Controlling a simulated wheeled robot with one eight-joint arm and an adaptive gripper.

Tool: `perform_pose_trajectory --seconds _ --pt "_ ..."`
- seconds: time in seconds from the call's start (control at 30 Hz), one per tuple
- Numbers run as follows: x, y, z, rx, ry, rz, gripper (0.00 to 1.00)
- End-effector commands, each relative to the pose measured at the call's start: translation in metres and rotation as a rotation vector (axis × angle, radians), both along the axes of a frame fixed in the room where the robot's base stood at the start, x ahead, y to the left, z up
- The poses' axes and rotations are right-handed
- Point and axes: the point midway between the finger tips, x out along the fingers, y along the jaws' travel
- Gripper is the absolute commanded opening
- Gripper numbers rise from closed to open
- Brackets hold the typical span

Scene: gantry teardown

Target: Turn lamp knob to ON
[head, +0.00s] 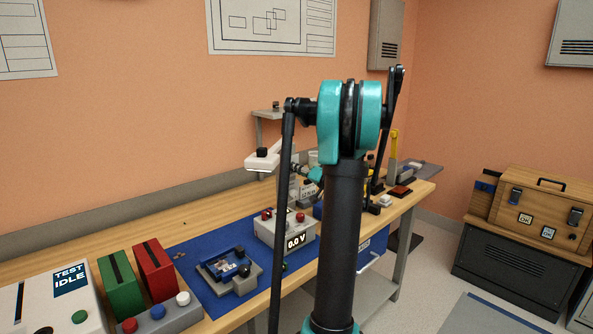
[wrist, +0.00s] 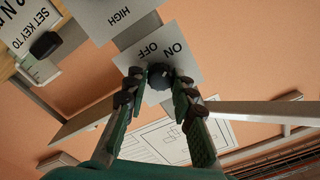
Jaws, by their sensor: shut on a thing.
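In the wrist view, the lamp knob (wrist: 160,76) is a dark round knob on a light plate (wrist: 183,62) marked ON and OFF. My gripper (wrist: 162,82) has its two fingers shut on the knob, one on each side. The fingers cover part of the knob, and its pointer position cannot be read. In the head view, my gripper (head: 304,172) is small, beyond my arm, above the back of the bench. The grasped knob cannot be made out there. A white lamp-like head (head: 262,162) with a black piece on top stands just left of my gripper.
The bench (head: 203,212) carries a blue mat with a 0.0 V meter (head: 291,229) and a small fixture (head: 228,268). Green and red blocks stand front left. In the wrist view, a plate marked HIGH (wrist: 112,14) and another dark knob (wrist: 45,44) are close by.

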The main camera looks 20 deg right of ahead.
Motion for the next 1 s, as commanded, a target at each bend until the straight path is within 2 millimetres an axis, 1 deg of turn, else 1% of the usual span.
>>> perform_pose_trajectory --seconds 0.2,0.63,0.67,0.7,0.8,1.0 --pt "-0.0003 -0.0004 -0.0004 0.039 0.015 -0.001 0.0" --pt "-0.0002 -0.0005 -0.0003 0.046 0.017 -0.001 0.0" --pt "-0.0002 -0.0005 -0.0003 0.045 0.017 -0.001 0.28" --pt "-0.0003 -0.0005 -0.0003 0.045 0.017 -0.001 0.33" --pt "-0.0002 -0.0004 -0.0003 0.045 0.017 -0.001 0.46" --pt "-0.0001 -0.0003 -0.0002 0.045 0.016 0.0 0.46"
